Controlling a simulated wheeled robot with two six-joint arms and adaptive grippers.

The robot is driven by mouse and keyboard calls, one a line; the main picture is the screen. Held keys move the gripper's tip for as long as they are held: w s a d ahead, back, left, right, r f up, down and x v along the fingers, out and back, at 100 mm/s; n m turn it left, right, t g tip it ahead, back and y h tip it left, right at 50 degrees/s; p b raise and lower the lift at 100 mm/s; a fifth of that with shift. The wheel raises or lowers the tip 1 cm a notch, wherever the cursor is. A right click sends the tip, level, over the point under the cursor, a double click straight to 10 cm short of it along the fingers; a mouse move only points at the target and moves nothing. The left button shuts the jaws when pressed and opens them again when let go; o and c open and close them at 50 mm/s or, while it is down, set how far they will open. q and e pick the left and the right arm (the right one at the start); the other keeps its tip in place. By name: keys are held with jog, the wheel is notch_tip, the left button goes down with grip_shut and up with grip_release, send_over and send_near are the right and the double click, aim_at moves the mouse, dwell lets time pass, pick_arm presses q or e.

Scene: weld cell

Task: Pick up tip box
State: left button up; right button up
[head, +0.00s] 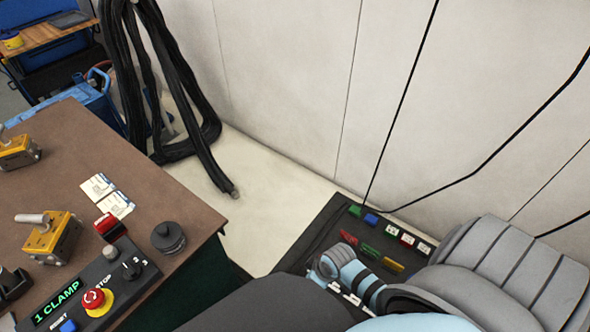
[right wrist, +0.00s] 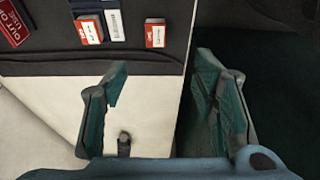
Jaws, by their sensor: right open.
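I cannot tell which is the tip box. In the right wrist view, two red-and-white boxes (right wrist: 91,31) (right wrist: 155,34) and a blue-and-white box (right wrist: 115,22) show beyond my right gripper (right wrist: 162,68). It is open and empty, its fingers apart from the boxes. My left gripper is not in view.
Black cables (head: 165,100) hang by the wall. Pale floor (head: 255,190) lies between table and cart. A red tag (right wrist: 12,25) is at the wrist view's left.

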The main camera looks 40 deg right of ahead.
pick_arm(q)
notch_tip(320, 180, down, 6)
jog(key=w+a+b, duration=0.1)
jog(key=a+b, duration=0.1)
jog(key=b, duration=0.4)
pick_arm(e)
jog(key=x, duration=0.9)
jog(key=shift+f, duration=0.15)
jog(key=b+x, duration=0.4)
jog(key=x, duration=0.1)
jog(key=shift+w+d+f+b, duration=0.1)
jog(key=shift+w+d+b, duration=0.1)
jog(key=shift+d+b, duration=0.15)
grip_shut()
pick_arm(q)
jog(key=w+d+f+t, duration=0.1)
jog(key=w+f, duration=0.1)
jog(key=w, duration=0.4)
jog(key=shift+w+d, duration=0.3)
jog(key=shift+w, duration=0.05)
pick_arm(e)
jog(key=shift+r, duration=0.25)
